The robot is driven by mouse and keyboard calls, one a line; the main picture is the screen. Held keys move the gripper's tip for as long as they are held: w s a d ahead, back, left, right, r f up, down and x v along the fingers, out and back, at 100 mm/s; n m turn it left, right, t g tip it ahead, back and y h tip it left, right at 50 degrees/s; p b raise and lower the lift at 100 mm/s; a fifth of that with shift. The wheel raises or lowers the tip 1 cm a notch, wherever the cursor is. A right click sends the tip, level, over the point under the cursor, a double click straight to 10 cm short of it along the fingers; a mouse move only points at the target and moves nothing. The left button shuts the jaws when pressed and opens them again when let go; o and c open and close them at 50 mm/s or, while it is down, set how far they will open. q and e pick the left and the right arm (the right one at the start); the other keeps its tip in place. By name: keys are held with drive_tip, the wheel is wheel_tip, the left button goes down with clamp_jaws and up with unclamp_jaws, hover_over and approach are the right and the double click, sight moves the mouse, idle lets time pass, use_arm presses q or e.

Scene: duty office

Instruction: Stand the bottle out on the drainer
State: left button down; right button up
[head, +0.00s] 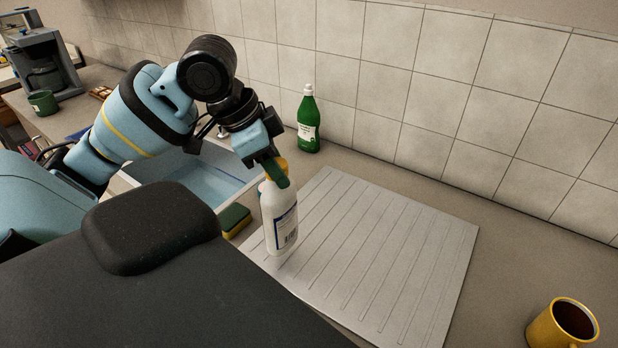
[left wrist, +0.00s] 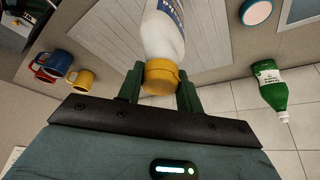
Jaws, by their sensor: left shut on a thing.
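A white bottle with a yellow cap and a printed label (head: 280,220) is upright in the head view, over the left edge of the pale ribbed drainer (head: 400,255). I cannot tell whether its base touches the drainer. My left gripper (head: 275,174) is shut on the bottle at its cap, from above. In the left wrist view, the green fingers (left wrist: 160,88) stand on both sides of the yellow cap, and the white bottle (left wrist: 166,35) extends away from them. The drainer (left wrist: 112,32) also shows there beside the bottle. My right gripper is in neither view.
A green bottle (head: 308,125) stands by the tiled wall behind the drainer. A sink (head: 195,170) and a green-and-yellow sponge (head: 234,220) are to the left. A yellow mug (head: 562,325) stands at the front right. Most of the drainer is bare.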

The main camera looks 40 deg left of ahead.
use_arm(q)
drive_tip(key=w+d, duration=0.1)
drive_tip(key=w, duration=0.1)
drive_tip(key=w+d, duration=0.2)
drive_tip(key=shift+w+d+f, duration=0.15)
drive_tip(key=shift+w+d, duration=0.05)
drive_tip(key=shift+w, duration=0.1)
drive_tip(key=shift+f, duration=0.1)
drive_tip(key=shift+f, duration=1.65)
drive_tip(key=c, duration=0.9)
unclamp_jaws()
drive_tip(key=shift+f, duration=0.15)
drive_tip(key=v, duration=1.2)
